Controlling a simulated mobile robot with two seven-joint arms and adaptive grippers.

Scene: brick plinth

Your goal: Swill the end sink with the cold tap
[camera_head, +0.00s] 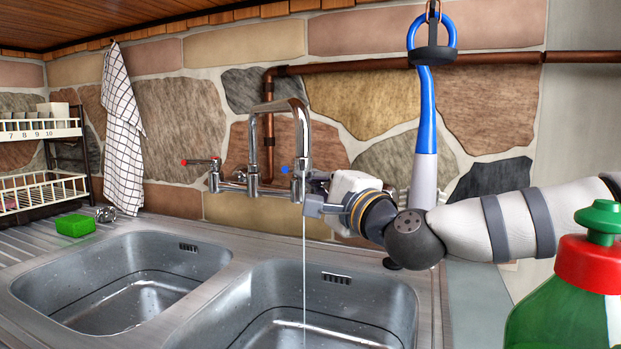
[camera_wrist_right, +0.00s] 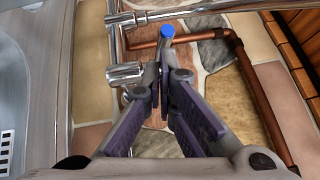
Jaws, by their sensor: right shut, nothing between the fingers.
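The chrome mixer tap (camera_head: 298,110) stands behind two steel basins, its spout over the right sink (camera_head: 387,300). A thin stream of water (camera_head: 304,255) runs from the spout down into that sink. The cold lever with a blue end (camera_head: 285,170) is beside the spout; its blue end (camera_wrist_right: 167,32) also shows in the right wrist view. My right gripper (camera_head: 308,198) is by the cold lever, its fingers (camera_wrist_right: 164,75) shut with nothing between them. Whether they touch the lever is unclear. The red-ended hot lever (camera_head: 198,161) is at left. My left gripper is out of view.
The left sink (camera_head: 130,290) has a wet floor. A green sponge (camera_head: 75,225) lies on the drainer by a dish rack (camera_head: 40,190). A checked towel (camera_head: 122,130) hangs behind. A blue-handled brush (camera_head: 427,110) hangs behind my right arm. A green bottle (camera_head: 570,310) stands close at front right.

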